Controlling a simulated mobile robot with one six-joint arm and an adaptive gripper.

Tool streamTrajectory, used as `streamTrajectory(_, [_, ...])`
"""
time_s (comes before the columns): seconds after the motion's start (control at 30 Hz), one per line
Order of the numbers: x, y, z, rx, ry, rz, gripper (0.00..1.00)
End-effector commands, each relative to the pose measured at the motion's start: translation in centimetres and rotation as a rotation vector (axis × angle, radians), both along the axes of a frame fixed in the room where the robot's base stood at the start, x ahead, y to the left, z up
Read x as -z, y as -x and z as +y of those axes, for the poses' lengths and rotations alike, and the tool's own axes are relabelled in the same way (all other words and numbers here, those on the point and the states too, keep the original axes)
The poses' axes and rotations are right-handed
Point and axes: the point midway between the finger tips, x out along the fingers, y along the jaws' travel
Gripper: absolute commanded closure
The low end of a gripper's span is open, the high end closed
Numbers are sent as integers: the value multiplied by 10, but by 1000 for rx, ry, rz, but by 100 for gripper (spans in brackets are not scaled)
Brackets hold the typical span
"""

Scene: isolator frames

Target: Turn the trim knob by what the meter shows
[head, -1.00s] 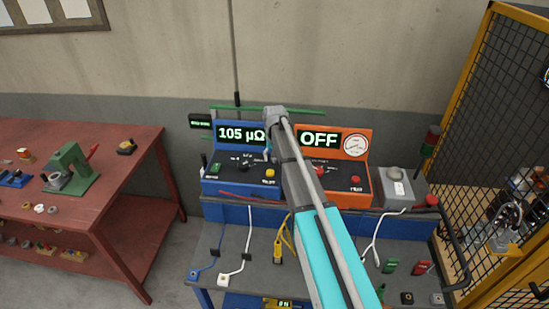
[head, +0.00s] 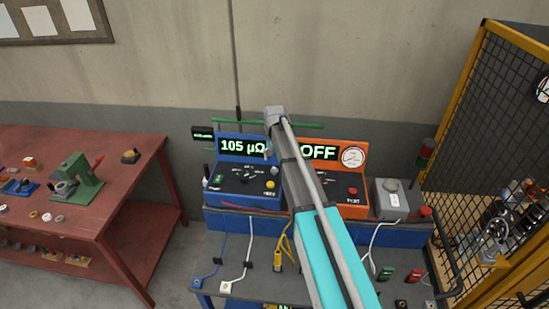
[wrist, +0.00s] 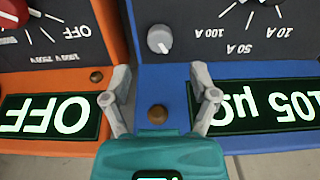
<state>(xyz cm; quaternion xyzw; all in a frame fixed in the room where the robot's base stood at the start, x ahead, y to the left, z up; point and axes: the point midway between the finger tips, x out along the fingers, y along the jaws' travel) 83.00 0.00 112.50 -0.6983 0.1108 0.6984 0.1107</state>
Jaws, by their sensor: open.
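The blue meter (head: 240,180) stands on the bench, its green display (head: 238,146) reading 105 µΩ. In the wrist view the display (wrist: 255,105) appears upside down. My gripper (wrist: 163,78) is open and empty. Its fingers are spread over the blue meter's edge, with the grey knob ahead of them and a brown round stud (wrist: 157,114) between them. My arm hides part of the meter in the head view.
The orange meter (head: 361,190) stands close on the right, its display (head: 320,152) reading OFF. Its red knob (wrist: 12,12) shows at the wrist view's corner. A grey box (head: 389,203) stands further right. Leads lie on the bench front; a red table (head: 110,190) is at left.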

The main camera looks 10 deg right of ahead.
Motion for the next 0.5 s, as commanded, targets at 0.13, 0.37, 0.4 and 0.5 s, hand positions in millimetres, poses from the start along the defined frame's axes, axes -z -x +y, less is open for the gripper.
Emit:
streamTrajectory(0.13, [-18,0,0,0,0,0,24])
streamTrajectory(0.37, [-37,0,0,0,0,0,24])
streamTrajectory(0.4, [-40,0,0,0,0,0,24])
streamTrajectory(0.5, [-49,0,0,0,0,0,24])
